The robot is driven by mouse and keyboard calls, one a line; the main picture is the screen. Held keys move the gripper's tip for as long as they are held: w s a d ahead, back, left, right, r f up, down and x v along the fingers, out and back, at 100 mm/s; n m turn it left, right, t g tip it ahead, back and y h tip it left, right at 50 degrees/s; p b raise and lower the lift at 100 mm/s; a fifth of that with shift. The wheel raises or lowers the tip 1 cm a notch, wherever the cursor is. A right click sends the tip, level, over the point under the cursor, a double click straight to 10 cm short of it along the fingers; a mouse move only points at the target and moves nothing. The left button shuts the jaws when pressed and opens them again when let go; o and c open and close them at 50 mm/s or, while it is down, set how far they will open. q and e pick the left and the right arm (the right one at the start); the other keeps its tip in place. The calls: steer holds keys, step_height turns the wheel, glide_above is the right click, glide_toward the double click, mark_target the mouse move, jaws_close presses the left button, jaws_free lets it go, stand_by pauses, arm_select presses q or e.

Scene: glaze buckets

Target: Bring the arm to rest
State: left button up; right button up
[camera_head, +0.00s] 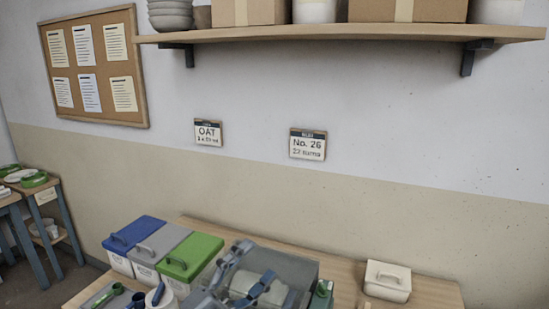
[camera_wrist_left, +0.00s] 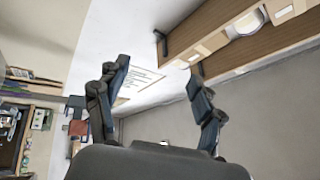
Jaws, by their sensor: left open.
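My left gripper (camera_head: 254,267) is at the bottom middle of the head view, above the worktable (camera_head: 345,275). Its two dark fingers are apart, and nothing shows between them. In the left wrist view the open fingers (camera_wrist_left: 158,76) point up toward the wall and shelf, with empty space between them. Below and around the gripper in the head view is a grey bin or box (camera_head: 295,267), partly hidden by it; I cannot tell whether they touch. My right gripper is not in view.
Left of the gripper stand buckets with blue (camera_head: 138,231), grey (camera_head: 165,240) and green (camera_head: 192,256) lids. A cream lidded box (camera_head: 388,281) is at the right. A shelf (camera_head: 350,33) with boxes hangs above. Small tools and cups (camera_head: 160,296) sit at the front edge.

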arm_select(q)
steer(key=a+f+n+t+y, duration=0.3)
steer(key=a+f+n+y, duration=0.8)
steer(key=n+y, duration=0.4)
steer(key=s+a+f+n+g+y, duration=0.2)
steer(key=s+a+f+n+g, duration=0.3)
steer(key=f, duration=0.4)
steer(key=s+f+n+g, duration=0.1)
steer(key=s+f+g, duration=0.45)
steer(key=s, duration=0.45)
steer(key=s+f+n+g, duration=0.1)
steer(key=s+f+g, duration=0.3)
steer(key=s+f, duration=0.45)
steer(key=s+f+g, duration=0.2)
steer(key=s+f, duration=0.1)
steer(key=f, duration=2.2)
steer(key=s+a+f, duration=0.2)
steer(key=s+f, duration=0.5)
steer(key=s, duration=0.1)
steer(key=s+a+f, duration=0.1)
steer(key=s+f, duration=0.7)
steer(key=shift+s+a+f+g+h, duration=0.15)
steer(key=shift+s+a+g+h, duration=0.15)
steer(key=shift+s+a+g, duration=0.1)
